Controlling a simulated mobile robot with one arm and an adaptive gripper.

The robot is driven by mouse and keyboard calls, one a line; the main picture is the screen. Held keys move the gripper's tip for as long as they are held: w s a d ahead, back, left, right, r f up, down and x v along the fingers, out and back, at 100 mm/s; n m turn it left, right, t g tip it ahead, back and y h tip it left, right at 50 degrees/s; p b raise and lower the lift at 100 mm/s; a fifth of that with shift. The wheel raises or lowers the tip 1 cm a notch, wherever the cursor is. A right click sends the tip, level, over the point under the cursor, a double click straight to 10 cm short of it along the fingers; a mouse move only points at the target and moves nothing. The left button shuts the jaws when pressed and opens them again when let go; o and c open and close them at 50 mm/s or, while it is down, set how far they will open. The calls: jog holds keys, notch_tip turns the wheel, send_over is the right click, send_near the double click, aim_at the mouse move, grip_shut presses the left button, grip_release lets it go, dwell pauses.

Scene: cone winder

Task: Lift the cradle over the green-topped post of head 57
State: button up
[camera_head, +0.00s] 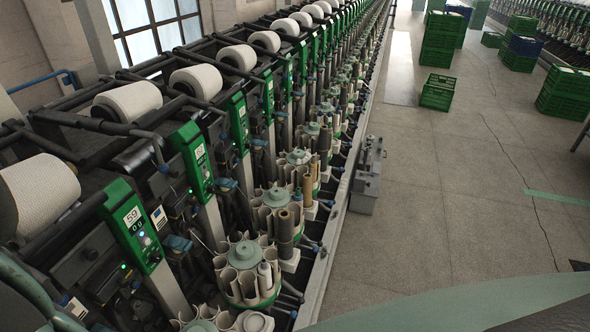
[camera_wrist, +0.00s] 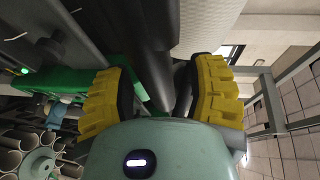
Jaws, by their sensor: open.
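My gripper (camera_wrist: 162,92) shows in the wrist view, its two yellow-padded fingers apart. A dark rounded bar (camera_wrist: 152,50), which looks like part of a cradle, runs down between the fingers; I cannot tell whether they touch it. A white cone (camera_wrist: 205,25) lies behind it, and a green post top (camera_wrist: 75,80) is left of and partly behind the left finger. In the head view, the nearest readable green-topped post (camera_head: 140,228) bears 59. Further green-topped posts (camera_head: 194,160) (camera_head: 239,120) follow behind it; their numbers are too small to read. My gripper is not seen there.
Dark cradle bars and white cones (camera_head: 130,100) line the machine's top. Round bobbin magazines (camera_head: 245,265) stand along its aisle side; one shows at lower left in the wrist view. A grey metal box (camera_head: 367,180) stands beside the rail. Green crates (camera_head: 438,92) stand farther back; the near aisle floor is clear.

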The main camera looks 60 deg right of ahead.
jog(key=shift+w+d+f, duration=0.1)
jog(key=shift+w+d, duration=0.15)
jog(key=shift+d, duration=0.05)
grip_shut()
dwell(0.6)
jog(key=shift+s, duration=0.1)
